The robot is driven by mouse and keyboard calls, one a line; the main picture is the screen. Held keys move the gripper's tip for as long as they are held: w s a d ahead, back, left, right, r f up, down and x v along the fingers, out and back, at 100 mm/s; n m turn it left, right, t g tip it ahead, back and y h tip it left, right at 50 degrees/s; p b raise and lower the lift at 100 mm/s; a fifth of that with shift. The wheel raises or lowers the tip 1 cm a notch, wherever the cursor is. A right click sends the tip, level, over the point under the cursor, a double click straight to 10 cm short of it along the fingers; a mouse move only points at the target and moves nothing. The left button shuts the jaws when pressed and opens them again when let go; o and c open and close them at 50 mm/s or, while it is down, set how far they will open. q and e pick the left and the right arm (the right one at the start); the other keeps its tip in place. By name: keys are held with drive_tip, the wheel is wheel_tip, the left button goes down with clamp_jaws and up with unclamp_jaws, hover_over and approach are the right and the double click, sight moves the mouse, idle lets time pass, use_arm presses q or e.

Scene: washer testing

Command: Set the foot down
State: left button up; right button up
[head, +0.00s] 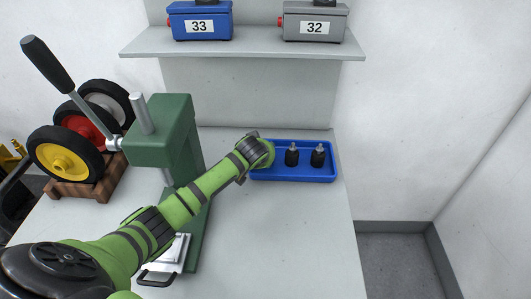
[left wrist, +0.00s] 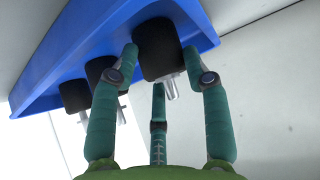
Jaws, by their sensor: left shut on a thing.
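My left gripper (head: 264,155) reaches over the left end of the blue tray (head: 292,178); the hand hides its fingertips in the head view. In the left wrist view, the left gripper (left wrist: 162,58) has its fingers around a black rubber foot (left wrist: 156,46) with a metal stud and is shut on it. The foot is at the blue tray (left wrist: 62,42); I cannot tell whether it touches the tray floor. Two more black feet with studs up stand in the tray, a middle one (head: 292,155) and a right one (head: 318,156). My right gripper is not in view.
A green press (head: 160,150) with a black-handled lever stands left of the tray, close to my left arm. Wheels (head: 62,160) sit on a wooden rack at left. A shelf (head: 245,49) above holds boxes 33 (head: 200,22) and 32 (head: 315,24).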

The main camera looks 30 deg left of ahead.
use_arm(q)
drive_tip(key=o, duration=1.4)
drive_tip(key=shift+c, duration=0.2)
drive_tip(key=v, duration=1.2)
drive_tip(key=shift+s, duration=0.1)
